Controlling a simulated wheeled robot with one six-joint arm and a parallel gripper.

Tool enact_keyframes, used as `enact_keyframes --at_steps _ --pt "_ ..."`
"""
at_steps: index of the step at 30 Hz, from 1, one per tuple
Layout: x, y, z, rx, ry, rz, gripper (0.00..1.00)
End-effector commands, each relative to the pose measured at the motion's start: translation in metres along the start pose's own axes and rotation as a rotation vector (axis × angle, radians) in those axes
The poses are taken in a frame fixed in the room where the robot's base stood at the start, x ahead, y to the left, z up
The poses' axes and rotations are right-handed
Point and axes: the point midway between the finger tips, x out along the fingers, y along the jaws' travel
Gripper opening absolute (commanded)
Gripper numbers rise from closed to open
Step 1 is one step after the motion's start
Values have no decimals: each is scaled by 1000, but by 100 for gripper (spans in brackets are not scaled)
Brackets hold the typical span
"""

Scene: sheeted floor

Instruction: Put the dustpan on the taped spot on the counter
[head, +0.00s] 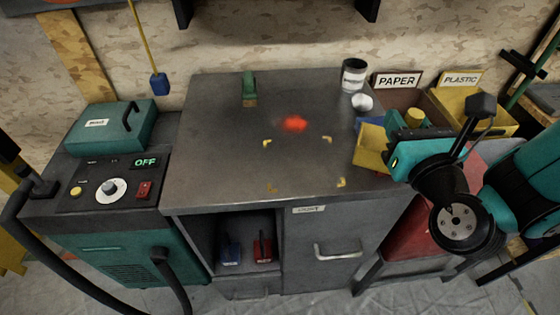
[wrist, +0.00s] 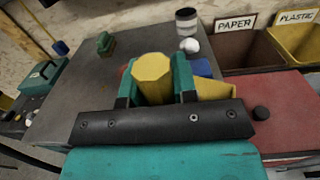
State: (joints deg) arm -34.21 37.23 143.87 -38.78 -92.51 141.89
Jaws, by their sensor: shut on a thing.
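A yellow dustpan (head: 369,151) is held at the counter's right edge in the head view. Its thick yellow handle (wrist: 152,76) stands between the teal fingers in the wrist view, with part of the pan showing behind to the right. My gripper (wrist: 156,86) is shut on the handle. In the head view my gripper (head: 405,142) is right of the taped spot (head: 304,163), partly hiding the dustpan. Yellow corner marks outline that spot on the dark grey counter (head: 215,135), and it is empty. I cannot tell the pan's height above the counter.
A green object (head: 249,89) stands at the counter's back. A dark can with a pale label (head: 353,76) and a white crumpled item (head: 362,103) are at the back right. A red glow (head: 294,124) lies behind the marks. PAPER and PLASTIC bins stand right.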

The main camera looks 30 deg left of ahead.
Motion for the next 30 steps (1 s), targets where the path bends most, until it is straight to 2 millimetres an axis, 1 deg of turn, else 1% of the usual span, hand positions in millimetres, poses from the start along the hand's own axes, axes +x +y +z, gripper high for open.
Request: enact_keyframes --at_steps 1,5,6,9,12,14,17,20,21,27,30 --pt "10 16 16 4 -19 59 0" --pt "34 65 52 8 -30 233 0" --pt "40 80 64 7 -27 280 0" --pt "52 111 91 -1 -18 377 0" --pt "58 131 110 -6 -2 427 0" --pt "60 137 114 -8 7 443 0" --pt "62 141 103 -8 18 452 0" --pt "61 142 76 -7 22 452 0" --pt "61 142 62 -7 22 452 0" --pt "60 140 2 -7 19 450 0" --pt "60 140 -21 -7 18 451 0"
